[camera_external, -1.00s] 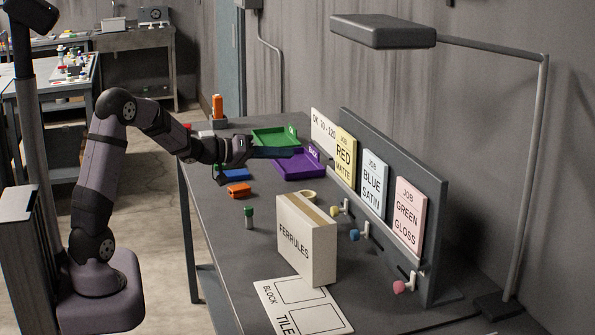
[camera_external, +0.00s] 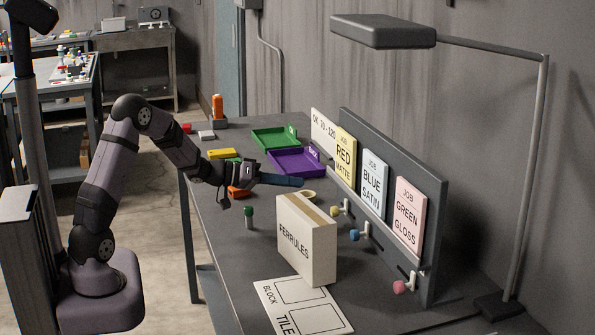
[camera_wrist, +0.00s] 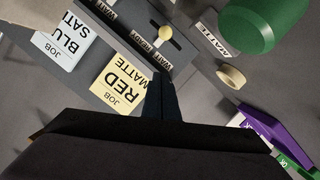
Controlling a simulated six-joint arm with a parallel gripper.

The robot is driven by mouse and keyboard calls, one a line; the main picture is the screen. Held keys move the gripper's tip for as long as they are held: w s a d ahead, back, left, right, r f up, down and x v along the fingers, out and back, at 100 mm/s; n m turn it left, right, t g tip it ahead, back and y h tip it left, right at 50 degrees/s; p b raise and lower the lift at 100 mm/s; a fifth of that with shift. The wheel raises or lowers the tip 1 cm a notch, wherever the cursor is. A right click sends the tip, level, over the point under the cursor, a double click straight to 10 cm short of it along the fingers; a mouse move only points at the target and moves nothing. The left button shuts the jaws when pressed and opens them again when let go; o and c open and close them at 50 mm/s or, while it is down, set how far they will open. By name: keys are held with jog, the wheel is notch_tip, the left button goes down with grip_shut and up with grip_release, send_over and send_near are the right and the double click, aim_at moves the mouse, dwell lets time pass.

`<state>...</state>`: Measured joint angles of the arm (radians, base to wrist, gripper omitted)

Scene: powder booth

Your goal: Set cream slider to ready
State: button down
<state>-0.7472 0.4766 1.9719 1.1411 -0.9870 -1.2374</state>
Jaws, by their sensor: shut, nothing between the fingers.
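The cream slider has a round pale-yellow knob (camera_external: 335,211) at the foot of the grey board, below the red matte card. In the wrist view the cream knob (camera_wrist: 165,33) stands on a pale stem over a dark plate. In the wrist view my fingers (camera_wrist: 165,80) lie just below the knob.
The blue knob (camera_external: 354,235) and pink knob (camera_external: 399,287) are nearer along the board. A ferrules box (camera_external: 306,243) stands in front of them. A tape ring (camera_external: 307,196) lies near my fingertips. The purple tray (camera_external: 297,162) and green tray (camera_external: 270,138) are behind.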

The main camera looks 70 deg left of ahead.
jog(key=w+f, duration=0.1)
jog(key=w, duration=0.1)
jog(key=w+d+f, duration=0.1)
jog(key=w, duration=0.2)
jog(key=w+d+f+p, duration=0.1)
jog(key=w, duration=0.1)
jog(key=shift+w+d+f, duration=0.2)
jog(key=shift+w+f, duration=0.05)
jog(key=shift+d+f, duration=0.45)
jog(key=shift+f, duration=0.25)
jog(key=shift+d, duration=0.1)
jog(key=d, duration=0.4)
